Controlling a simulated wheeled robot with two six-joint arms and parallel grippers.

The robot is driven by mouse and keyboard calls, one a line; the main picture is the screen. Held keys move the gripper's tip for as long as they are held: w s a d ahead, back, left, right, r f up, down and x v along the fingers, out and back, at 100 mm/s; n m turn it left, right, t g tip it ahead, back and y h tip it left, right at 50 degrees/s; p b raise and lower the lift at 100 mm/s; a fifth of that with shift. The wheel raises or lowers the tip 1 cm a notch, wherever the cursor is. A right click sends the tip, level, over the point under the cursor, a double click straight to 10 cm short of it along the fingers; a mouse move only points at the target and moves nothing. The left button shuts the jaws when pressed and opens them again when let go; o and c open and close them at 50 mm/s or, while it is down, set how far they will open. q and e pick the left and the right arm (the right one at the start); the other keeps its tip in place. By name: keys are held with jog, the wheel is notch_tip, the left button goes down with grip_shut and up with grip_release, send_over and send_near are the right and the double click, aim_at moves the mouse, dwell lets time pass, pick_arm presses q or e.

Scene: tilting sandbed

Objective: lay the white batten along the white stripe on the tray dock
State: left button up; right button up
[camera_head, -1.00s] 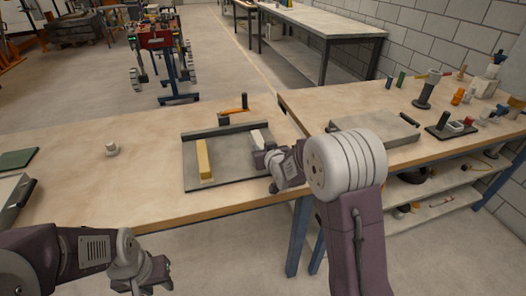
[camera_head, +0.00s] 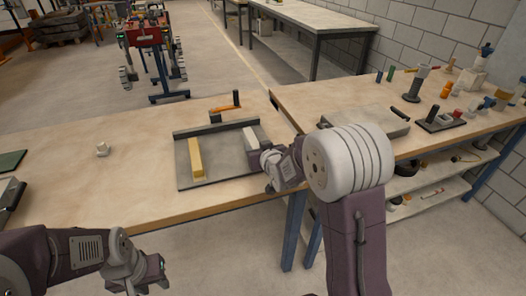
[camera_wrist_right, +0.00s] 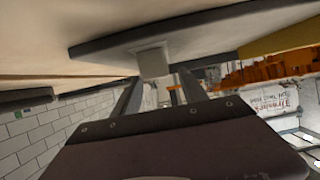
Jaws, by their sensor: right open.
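The white batten (camera_head: 251,139) lies at the right side of a grey tray (camera_head: 222,163), partly hidden by my right gripper (camera_head: 265,160). In the right wrist view, the end of the white batten (camera_wrist_right: 152,60) shows ahead between the two fingers of my right gripper (camera_wrist_right: 158,88), which is open. I cannot tell whether the fingers touch it. A yellow batten (camera_head: 196,158) lies at the tray's left side. My left gripper (camera_head: 152,272) hangs low in front of the table, apart from everything; its jaw state is unclear. I cannot make out a white stripe.
The tray has a dark raised back edge (camera_head: 215,127). An orange-handled tool (camera_head: 224,108) stands behind it, and a small pale knob (camera_head: 102,149) to the left. A flat grey slab (camera_head: 365,122) lies on the right table.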

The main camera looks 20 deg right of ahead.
jog(key=p+v, duration=0.1)
jog(key=v, duration=0.8)
jog(key=shift+s, duration=0.1)
